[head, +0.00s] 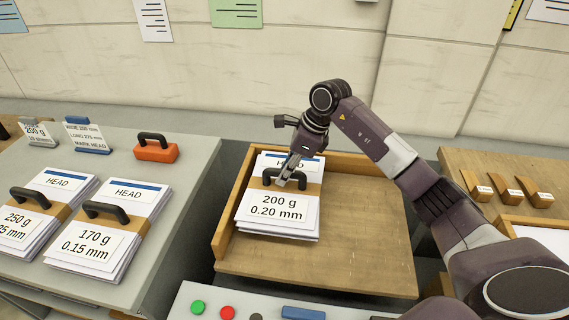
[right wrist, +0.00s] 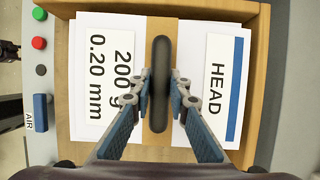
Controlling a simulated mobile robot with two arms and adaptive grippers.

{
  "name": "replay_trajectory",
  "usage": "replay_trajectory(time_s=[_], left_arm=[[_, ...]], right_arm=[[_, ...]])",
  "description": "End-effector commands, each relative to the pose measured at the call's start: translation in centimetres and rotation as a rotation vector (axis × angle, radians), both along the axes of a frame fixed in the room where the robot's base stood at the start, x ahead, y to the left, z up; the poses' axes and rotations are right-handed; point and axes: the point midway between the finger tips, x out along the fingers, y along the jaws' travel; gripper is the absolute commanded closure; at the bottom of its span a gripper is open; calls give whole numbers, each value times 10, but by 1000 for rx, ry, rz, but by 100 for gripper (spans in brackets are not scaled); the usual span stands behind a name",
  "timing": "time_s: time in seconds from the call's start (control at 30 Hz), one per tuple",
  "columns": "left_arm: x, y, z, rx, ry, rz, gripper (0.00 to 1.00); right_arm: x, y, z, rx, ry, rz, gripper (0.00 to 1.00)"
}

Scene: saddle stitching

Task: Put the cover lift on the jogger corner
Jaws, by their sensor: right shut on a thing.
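A stack of white sheets marked 200 g, 0.20 mm and HEAD (head: 278,208) has a tan band and a dark handle. It lies flat in the back left corner of the wooden jogger tray (head: 360,235), close to its left and back walls. Whether it touches the walls or rests fully on the tray is hard to tell. My right gripper (head: 285,181) is shut on the stack's handle from above. In the right wrist view the gripper (right wrist: 158,92) has a finger on each side of the handle (right wrist: 161,60). My left gripper is out of view.
On the grey table at left lie two more stacks, 170 g (head: 112,225) and 250 g (head: 38,210), with an orange block (head: 156,150) behind. A panel with green and red buttons (head: 227,312) stands in front of the tray. The tray's right side is bare.

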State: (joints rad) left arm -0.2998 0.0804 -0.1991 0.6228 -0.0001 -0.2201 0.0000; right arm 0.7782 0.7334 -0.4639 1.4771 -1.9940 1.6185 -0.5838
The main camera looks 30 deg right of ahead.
Motion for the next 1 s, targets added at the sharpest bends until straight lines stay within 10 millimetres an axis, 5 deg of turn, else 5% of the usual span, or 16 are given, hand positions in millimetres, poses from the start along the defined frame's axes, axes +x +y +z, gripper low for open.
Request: replay_trajectory(time_s=[0.37,0.63,0.67,0.8,1.0], left_arm=[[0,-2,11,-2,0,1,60],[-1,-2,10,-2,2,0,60],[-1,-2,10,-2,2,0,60],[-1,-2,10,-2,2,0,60],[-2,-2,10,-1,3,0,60]], right_arm=[[2,1,-35,4,-7,0,100],[2,0,-38,3,-10,0,100],[-1,0,-42,-1,1,0,81],[-1,0,-42,-1,1,0,67],[-1,0,-42,-1,1,0,67]])
